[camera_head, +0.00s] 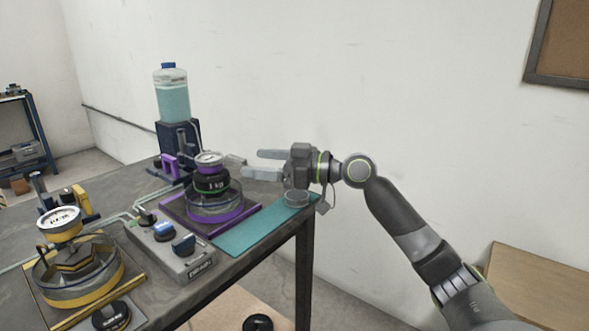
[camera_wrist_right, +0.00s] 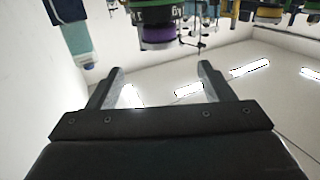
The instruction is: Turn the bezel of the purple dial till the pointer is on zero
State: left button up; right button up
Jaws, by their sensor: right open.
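The purple dial (camera_head: 208,159) has a pale round face and sits on top of a black 1 kg weight (camera_head: 211,184) on the purple-edged station. Its pointer is too small to read. My right gripper (camera_head: 250,163) is open and empty, to the right of the dial at about its height, with its fingers toward it. In the right wrist view the picture is upside down; the dial's purple body (camera_wrist_right: 158,36) shows beyond and between the open fingertips (camera_wrist_right: 160,68), apart from them. My left gripper is not in view.
A yellow station with its own dial (camera_head: 59,220) stands at front left. A grey control box (camera_head: 173,245) with knobs lies between the stations. A bottle of teal liquid (camera_head: 172,95) stands behind. A teal mat (camera_head: 245,232) lies along the table's right edge, below my right gripper.

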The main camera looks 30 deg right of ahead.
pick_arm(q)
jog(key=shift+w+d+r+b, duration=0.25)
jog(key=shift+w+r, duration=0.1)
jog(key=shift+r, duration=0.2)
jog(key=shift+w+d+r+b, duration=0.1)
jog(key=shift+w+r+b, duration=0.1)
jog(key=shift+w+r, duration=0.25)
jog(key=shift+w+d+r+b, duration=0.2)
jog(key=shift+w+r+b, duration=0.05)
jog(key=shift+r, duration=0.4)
pick_arm(e)
jog(key=v, duration=0.6)
jog(key=shift+s+d, duration=0.3)
